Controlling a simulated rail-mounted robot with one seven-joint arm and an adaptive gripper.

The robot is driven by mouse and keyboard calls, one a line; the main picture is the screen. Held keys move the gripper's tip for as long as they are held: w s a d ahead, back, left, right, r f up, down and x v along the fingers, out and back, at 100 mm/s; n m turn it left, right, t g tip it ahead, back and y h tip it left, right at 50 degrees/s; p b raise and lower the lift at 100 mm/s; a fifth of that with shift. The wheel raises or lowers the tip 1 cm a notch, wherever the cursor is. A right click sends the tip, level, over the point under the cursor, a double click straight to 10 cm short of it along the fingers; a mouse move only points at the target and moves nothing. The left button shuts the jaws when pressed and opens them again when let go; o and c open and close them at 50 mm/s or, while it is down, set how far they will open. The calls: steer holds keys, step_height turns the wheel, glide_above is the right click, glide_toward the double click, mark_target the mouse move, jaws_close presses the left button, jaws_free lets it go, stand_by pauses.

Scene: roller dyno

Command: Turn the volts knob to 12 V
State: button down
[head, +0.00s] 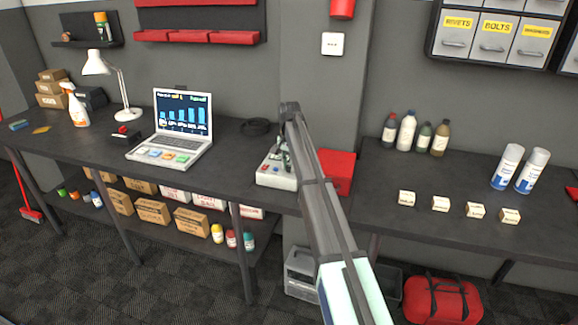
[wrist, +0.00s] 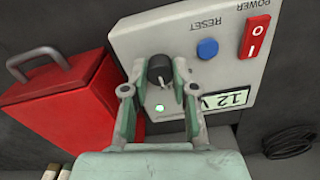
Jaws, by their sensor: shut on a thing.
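The grey power supply box (head: 270,178) stands on the workbench in the head view, and my arm partly covers it. In the wrist view its front panel (wrist: 190,45) fills the upper middle. The dark round volts knob (wrist: 158,66) sits between the two fingers of my gripper (wrist: 158,78), which is shut on it. The small display (wrist: 227,99) appears upside down and reads 12 V, its end partly hidden by a finger. A green light (wrist: 159,107) shows below the knob.
A red box with a handle (wrist: 62,98) stands close beside the supply. A blue reset button (wrist: 207,48) and a red power switch (wrist: 256,36) are on the panel. A laptop (head: 178,135) is to the left, and a black cable coil (wrist: 288,141) lies near the supply.

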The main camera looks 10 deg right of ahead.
mark_target(289, 166)
stand_by(0.4)
steer(key=c, duration=0.9)
jaws_free()
step_height(289, 166, up, 12)
